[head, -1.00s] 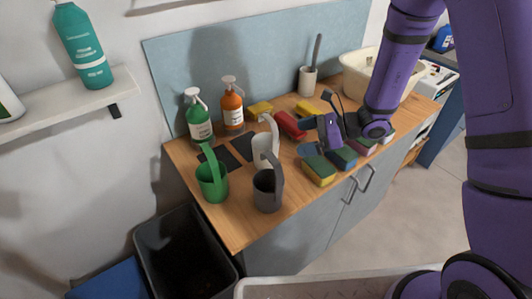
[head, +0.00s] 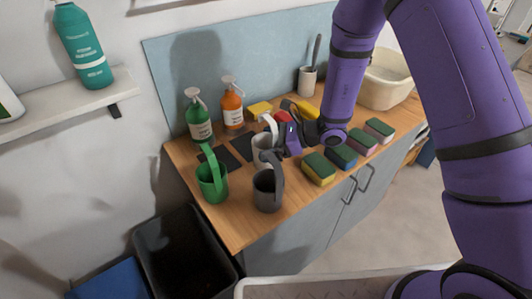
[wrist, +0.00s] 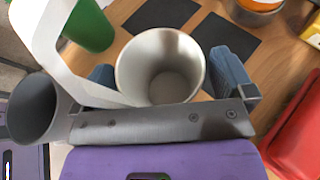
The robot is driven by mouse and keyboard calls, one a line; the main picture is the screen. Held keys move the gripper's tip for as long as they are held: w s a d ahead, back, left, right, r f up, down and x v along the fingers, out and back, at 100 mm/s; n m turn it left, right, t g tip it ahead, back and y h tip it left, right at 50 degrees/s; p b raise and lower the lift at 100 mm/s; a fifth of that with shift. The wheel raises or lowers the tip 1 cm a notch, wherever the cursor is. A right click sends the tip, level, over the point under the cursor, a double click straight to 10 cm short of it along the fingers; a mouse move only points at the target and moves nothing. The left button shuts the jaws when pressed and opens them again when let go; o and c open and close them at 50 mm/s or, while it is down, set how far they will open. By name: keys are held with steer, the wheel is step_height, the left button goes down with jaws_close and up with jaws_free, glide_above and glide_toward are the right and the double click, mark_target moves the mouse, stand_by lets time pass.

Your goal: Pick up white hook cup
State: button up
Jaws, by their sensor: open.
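My gripper (head: 276,143) is at the cup's right side in the head view. In the wrist view my gripper (wrist: 168,76) is open, with one blue finger on each side of the cup. The handle partly hides the left finger. I cannot tell whether either finger touches the cup.
A dark grey hook cup (head: 267,190) stands close in front. A green pump bottle (head: 199,122) and an orange one (head: 232,108) stand behind. A red block (wrist: 298,125) lies to the right. Several sponges (head: 320,168) line the counter's front.

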steer(key=c, duration=0.8)
steer(key=shift+r, duration=0.1)
